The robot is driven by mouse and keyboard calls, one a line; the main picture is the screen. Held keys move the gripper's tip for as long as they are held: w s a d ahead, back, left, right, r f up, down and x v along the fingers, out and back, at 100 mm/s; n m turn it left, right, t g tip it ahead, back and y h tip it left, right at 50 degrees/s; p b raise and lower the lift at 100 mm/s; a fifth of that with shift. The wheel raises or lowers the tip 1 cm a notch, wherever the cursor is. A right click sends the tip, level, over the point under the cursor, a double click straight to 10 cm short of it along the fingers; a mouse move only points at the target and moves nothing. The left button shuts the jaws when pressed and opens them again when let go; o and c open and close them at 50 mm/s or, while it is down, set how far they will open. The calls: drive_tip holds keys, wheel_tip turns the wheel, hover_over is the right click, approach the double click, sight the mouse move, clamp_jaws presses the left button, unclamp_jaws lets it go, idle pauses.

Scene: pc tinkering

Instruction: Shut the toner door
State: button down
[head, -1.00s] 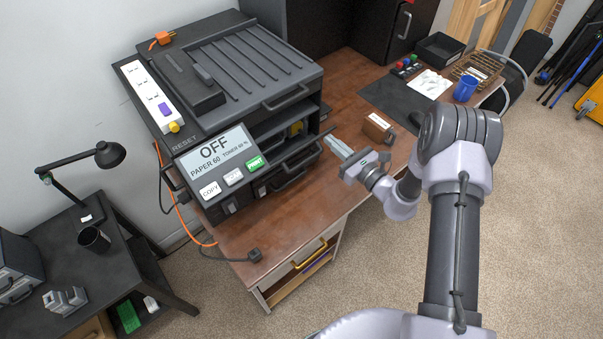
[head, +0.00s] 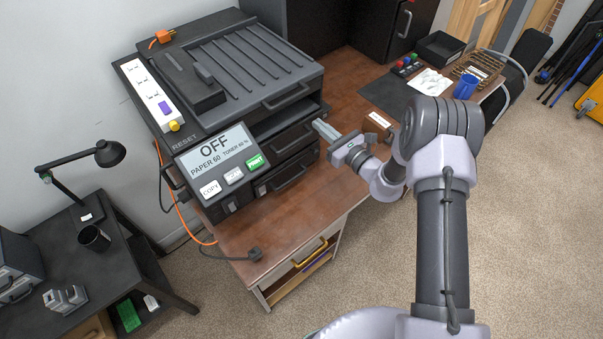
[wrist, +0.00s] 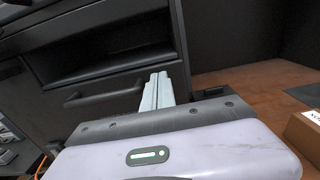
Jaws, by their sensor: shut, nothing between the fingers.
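The copier (head: 215,75) stands on the brown desk. Its toner door (head: 295,139), a dark front panel with a handle, looks upright and about flush with the front; no opening shows behind it.
A paper drawer (head: 288,178) with a handle lies below the door. A small brown box (head: 377,124) stands on the desk right of my gripper. A blue mug (head: 465,87) and a black tray (head: 438,49) are farther back.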

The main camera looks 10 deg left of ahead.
drive_tip(key=shift+w+a, duration=0.15)
drive_tip(key=shift+a, duration=0.1)
idle(0.3)
drive_tip(key=v, duration=0.8)
